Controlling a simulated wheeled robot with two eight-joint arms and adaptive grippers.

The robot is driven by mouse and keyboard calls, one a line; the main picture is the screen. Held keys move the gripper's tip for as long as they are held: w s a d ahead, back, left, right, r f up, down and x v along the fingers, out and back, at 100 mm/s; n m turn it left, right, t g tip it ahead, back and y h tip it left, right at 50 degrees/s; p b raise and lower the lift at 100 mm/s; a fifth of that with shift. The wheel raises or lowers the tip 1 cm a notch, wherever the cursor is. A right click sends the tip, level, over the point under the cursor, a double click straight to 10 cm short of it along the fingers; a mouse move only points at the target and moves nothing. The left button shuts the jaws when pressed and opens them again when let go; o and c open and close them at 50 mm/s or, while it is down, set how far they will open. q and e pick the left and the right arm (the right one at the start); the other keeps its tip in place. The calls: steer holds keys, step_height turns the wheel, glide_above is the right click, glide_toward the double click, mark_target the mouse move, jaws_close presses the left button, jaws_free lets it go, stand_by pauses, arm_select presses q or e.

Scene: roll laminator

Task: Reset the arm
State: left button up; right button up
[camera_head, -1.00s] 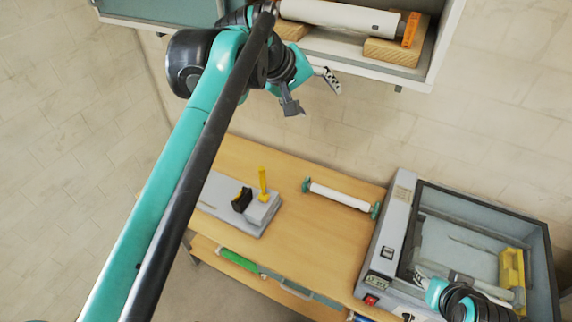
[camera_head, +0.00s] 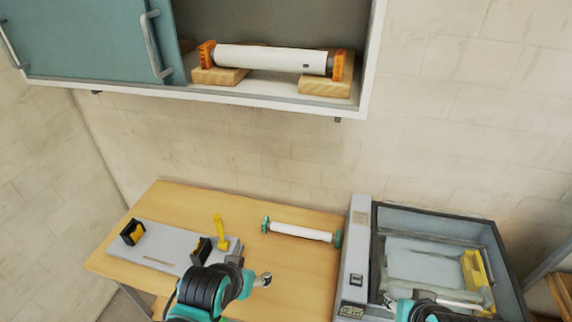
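My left gripper (camera_head: 250,272) is low in front of the table, its two fingers apart with nothing between them. It is in front of the grey fixture's right end and short of the green-ended roller. My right gripper (camera_head: 389,300) is at the front of the open laminator (camera_head: 361,225), partly hidden by its own wrist; its fingers are too small to read. A white roller with orange ends (camera_head: 272,59) rests on wooden blocks (camera_head: 326,87) in the wall cabinet. A white roller with green ends (camera_head: 301,231) lies on the table.
The grey fixture (camera_head: 165,240) with black holders and a yellow handle (camera_head: 220,231) stands on the table's left. The cabinet's lower edge (camera_head: 230,103) overhangs the back. A yellow bracket (camera_head: 477,275) is inside the laminator.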

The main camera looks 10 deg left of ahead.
step_height(320, 180, down, 35)
steer(key=b, duration=3.4)
